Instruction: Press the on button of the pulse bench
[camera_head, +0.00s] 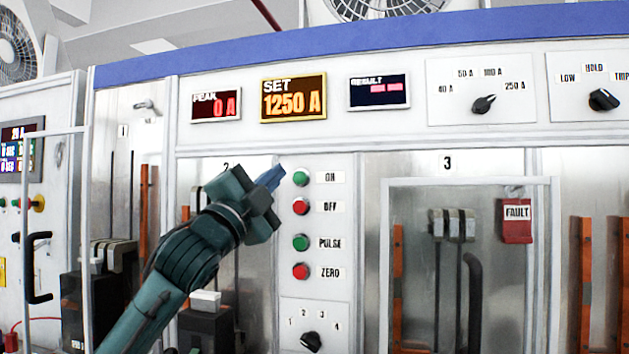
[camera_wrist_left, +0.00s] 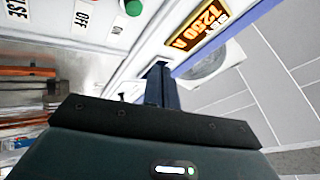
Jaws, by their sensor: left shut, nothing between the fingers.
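The pulse bench is a white panel with a blue top edge. Its green ON button (camera_head: 301,178) heads a column of buttons, with red OFF (camera_head: 301,207), green PULSE (camera_head: 300,242) and red ZERO (camera_head: 301,271) below it. My left gripper (camera_head: 272,177) is shut and empty, its blue fingertips just left of the ON button; a small gap seems to separate them, though contact is hard to judge. In the left wrist view a green button (camera_wrist_left: 133,7) shows at the top, with the OFF label beside it, left of the fingers (camera_wrist_left: 157,88). My right gripper is not in view.
Displays read PEAK 0 A (camera_head: 216,106), SET 1250 A (camera_head: 293,98) and a dim RESULT (camera_head: 379,91). A numbered selector knob (camera_head: 311,341) sits below the buttons. A framed bay with a red FAULT tag (camera_head: 516,222) is at right; a black door handle (camera_head: 37,267) is at far left.

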